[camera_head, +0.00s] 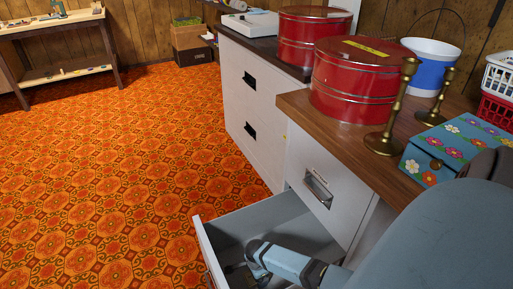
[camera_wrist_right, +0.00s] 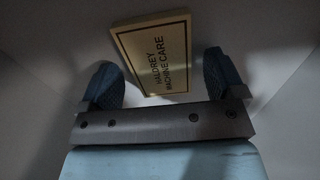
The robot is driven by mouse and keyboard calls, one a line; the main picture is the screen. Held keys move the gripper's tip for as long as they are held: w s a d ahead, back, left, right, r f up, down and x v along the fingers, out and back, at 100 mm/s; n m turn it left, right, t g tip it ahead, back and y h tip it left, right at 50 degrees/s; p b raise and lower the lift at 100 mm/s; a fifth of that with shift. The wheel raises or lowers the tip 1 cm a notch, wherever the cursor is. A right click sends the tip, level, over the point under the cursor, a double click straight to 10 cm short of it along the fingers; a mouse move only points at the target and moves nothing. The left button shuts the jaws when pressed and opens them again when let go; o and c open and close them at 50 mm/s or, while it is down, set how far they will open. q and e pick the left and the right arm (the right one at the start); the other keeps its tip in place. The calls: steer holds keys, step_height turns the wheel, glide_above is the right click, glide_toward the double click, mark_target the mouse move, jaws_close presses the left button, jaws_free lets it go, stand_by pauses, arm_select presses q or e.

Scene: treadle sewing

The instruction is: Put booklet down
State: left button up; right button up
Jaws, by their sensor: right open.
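The booklet (camera_wrist_right: 158,58) is pale yellow with dark lettering that reads "Haldrey Machine Care". In the right wrist view it lies slightly tilted on the grey drawer floor, beyond and between my fingers. My right gripper (camera_wrist_right: 165,78) is open, with a dark finger on each side and a visible gap to the booklet. In the head view my right gripper (camera_head: 250,268) reaches down inside the open lower drawer (camera_head: 206,240). The booklet cannot be made out in the head view. My left gripper is not in view.
The drawer's grey walls surround my right gripper. Above it are a closed drawer (camera_head: 316,186) and a wooden top. On top stand red tins (camera_head: 357,80), brass candlesticks (camera_head: 396,105), a flowered box (camera_head: 450,150) and a blue-white bucket (camera_head: 432,68). The patterned carpet at left is clear.

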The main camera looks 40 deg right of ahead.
step_height(320, 180, up, 3)
steer(key=shift+r+p, duration=0.1)
steer(key=shift+p, duration=0.9)
step_height(320, 180, up, 4)
steer(key=shift+f+p, duration=0.1)
steer(key=shift+p, duration=1.1)
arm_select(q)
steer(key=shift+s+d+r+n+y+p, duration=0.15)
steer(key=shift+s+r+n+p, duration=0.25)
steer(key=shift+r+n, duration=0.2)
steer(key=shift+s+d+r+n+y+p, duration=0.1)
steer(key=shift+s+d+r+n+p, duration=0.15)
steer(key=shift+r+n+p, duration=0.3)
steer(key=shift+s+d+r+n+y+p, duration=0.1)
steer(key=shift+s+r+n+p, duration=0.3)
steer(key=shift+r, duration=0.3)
arm_select(e)
steer(key=shift+r, duration=2.55)
